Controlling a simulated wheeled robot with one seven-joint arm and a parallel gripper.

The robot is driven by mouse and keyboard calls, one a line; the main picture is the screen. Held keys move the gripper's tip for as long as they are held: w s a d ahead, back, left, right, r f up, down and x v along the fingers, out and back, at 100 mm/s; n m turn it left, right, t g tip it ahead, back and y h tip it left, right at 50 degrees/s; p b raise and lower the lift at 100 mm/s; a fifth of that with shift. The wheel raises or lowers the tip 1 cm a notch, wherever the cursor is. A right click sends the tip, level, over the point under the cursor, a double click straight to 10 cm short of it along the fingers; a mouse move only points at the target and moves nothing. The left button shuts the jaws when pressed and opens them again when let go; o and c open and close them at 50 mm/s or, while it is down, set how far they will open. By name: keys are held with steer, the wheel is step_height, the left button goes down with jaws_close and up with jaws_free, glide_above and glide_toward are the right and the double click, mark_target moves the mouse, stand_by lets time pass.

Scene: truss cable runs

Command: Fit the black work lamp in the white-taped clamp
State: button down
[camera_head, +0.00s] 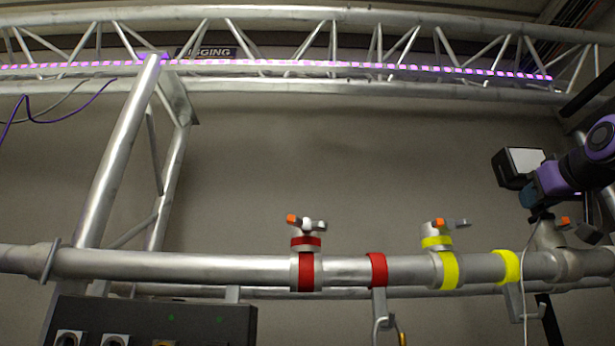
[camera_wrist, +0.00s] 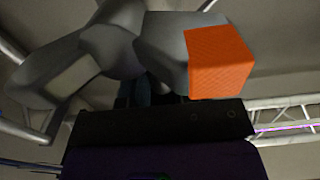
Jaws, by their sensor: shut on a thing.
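The black work lamp (camera_head: 507,168), a dark box with a pale face, is at the right in the head view. My gripper (camera_head: 534,194) is shut on it from the right; the exact hold is hard to see. A dark fitting below the lamp reaches the top of a pale clamp (camera_head: 548,236) on the pipe. Whether it sits inside or only above the clamp, I cannot tell. This clamp has an orange-tipped handle (camera_head: 565,222); its white tape is not clearly distinguishable. In the wrist view the grey handle and its orange tip (camera_wrist: 221,63) are very close, above my gripper's dark body.
A red-taped clamp (camera_head: 306,260) and a yellow-taped clamp (camera_head: 442,262) stand along the pipe (camera_head: 180,267) to the left. Hooks hang from the red (camera_head: 377,269) and yellow bands. A pale cable (camera_head: 523,280) hangs below the lamp. A dark panel (camera_head: 200,318) is at lower left.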

steer(key=shift+f, duration=0.3)
steer(key=c, duration=0.8)
jaws_free()
steer(key=s, duration=1)
steer(key=shift+s, duration=0.4)
